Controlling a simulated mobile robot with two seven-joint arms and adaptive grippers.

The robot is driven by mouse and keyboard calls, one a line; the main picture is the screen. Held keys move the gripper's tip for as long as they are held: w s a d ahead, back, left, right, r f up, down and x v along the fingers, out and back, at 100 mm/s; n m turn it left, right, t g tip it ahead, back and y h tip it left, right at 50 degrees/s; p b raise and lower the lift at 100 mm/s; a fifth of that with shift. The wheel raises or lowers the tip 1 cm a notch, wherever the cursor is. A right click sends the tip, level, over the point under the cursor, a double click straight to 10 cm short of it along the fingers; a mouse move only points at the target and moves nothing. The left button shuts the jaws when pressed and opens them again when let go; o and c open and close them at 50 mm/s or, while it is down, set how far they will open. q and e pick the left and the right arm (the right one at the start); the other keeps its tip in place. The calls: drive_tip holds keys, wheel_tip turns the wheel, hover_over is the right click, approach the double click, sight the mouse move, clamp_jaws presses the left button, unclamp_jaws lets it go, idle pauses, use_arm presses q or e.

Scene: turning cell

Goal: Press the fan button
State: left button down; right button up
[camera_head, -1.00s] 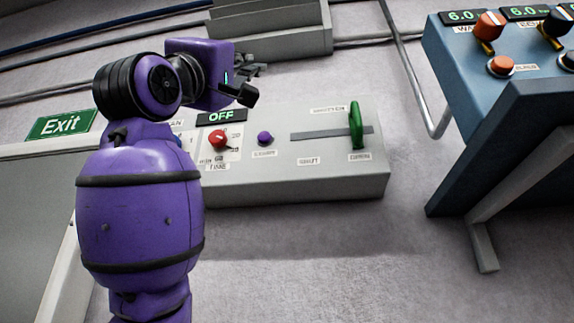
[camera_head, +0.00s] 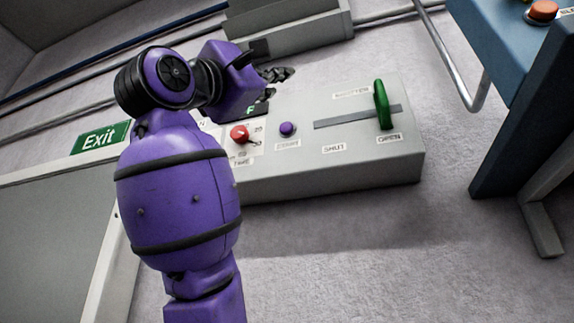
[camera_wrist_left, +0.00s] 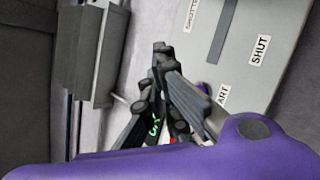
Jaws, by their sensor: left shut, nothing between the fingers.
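The grey control box (camera_head: 404,166) stands by the wall in the head view. My left arm covers its left part, where only the end of a label shows, and I see no fan button. My left gripper (camera_head: 276,74) is shut and empty, with its dark fingers over the far edge of the box, seen small and partly behind my purple wrist. In the left wrist view the shut fingers (camera_wrist_left: 160,50) lie across the box's left side. A green-lit display shows between them. Whether they touch the box I cannot tell. My right gripper is not in view.
The box carries a red time knob (camera_head: 239,133), a purple start button (camera_head: 287,129) and a green shutter lever (camera_head: 382,105) at the OPEN end of its slot. A blue console (camera_head: 510,55) stands at right. A grey housing (camera_head: 290,25) is behind.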

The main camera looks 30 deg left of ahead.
sight(286, 128)
use_arm(q)
drive_tip(key=w+a, duration=0.2)
drive_tip(key=w, duration=0.6)
drive_tip(key=shift+y+b, duration=0.3)
drive_tip(key=shift+b, duration=0.15)
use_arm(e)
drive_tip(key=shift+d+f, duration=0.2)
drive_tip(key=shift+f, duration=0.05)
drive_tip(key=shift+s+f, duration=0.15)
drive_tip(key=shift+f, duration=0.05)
use_arm(q)
drive_tip(key=shift+w, duration=0.1)
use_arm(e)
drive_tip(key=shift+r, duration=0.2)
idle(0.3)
use_arm(q)
drive_tip(key=shift+w+a, duration=0.15)
drive_tip(key=shift+w, duration=0.2)
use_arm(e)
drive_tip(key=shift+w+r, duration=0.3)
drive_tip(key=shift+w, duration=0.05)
